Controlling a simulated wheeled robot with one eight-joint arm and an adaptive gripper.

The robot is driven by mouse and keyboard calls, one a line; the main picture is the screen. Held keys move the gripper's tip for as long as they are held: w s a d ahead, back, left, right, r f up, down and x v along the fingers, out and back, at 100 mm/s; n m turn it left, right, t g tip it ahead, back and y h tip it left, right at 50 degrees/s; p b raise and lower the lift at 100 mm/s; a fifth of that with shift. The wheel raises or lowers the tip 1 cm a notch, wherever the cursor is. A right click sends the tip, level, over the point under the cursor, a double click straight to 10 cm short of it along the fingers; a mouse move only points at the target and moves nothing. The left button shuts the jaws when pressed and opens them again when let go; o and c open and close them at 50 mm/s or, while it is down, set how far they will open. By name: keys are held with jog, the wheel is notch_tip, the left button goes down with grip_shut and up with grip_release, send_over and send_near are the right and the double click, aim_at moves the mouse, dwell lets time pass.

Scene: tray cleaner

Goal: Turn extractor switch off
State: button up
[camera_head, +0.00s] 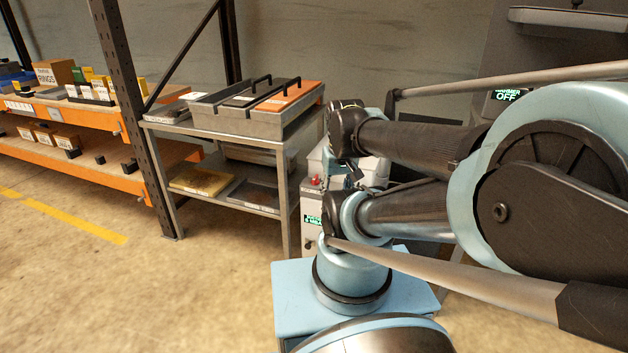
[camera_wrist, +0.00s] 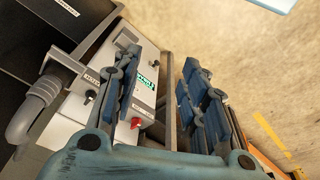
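In the wrist view a pale grey control box (camera_wrist: 105,110) fills the left side. It carries small dark switches, including one (camera_wrist: 90,97) near its left edge, a red button (camera_wrist: 135,123) and a green label (camera_wrist: 147,82). The labels are too small to tell which switch is the extractor's. My gripper (camera_wrist: 163,88) is open and empty, with dark blue padded fingers apart. Its left finger covers part of the box; I cannot tell whether it touches. In the head view the box (camera_head: 313,205) is partly hidden behind my arm, with its red button (camera_head: 316,182) and a green label (camera_head: 312,220).
A grey ribbed hose (camera_wrist: 38,108) lies left of the box. A metal table (camera_head: 285,145) with grey bins (camera_head: 245,120) stands left of the box. An orange shelf (camera_head: 75,117) is farther left. A sign reading OFF (camera_head: 506,95) shows behind my arm. Floor at left is clear.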

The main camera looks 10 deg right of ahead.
jog(key=shift+s+r, duration=0.2)
jog(key=shift+s, duration=0.1)
jog(key=shift+c, duration=0.6)
jog(key=w+r+m, duration=0.2)
jog(key=w+r, duration=0.4)
jog(key=w, duration=0.3)
jog(key=m+g, duration=0.2)
jog(key=m, duration=0.2)
send_over(315, 177)
notch_tip(315, 177, down, 6)
notch_tip(315, 177, down, 16)
jog(key=shift+f, duration=0.2)
grip_shut()
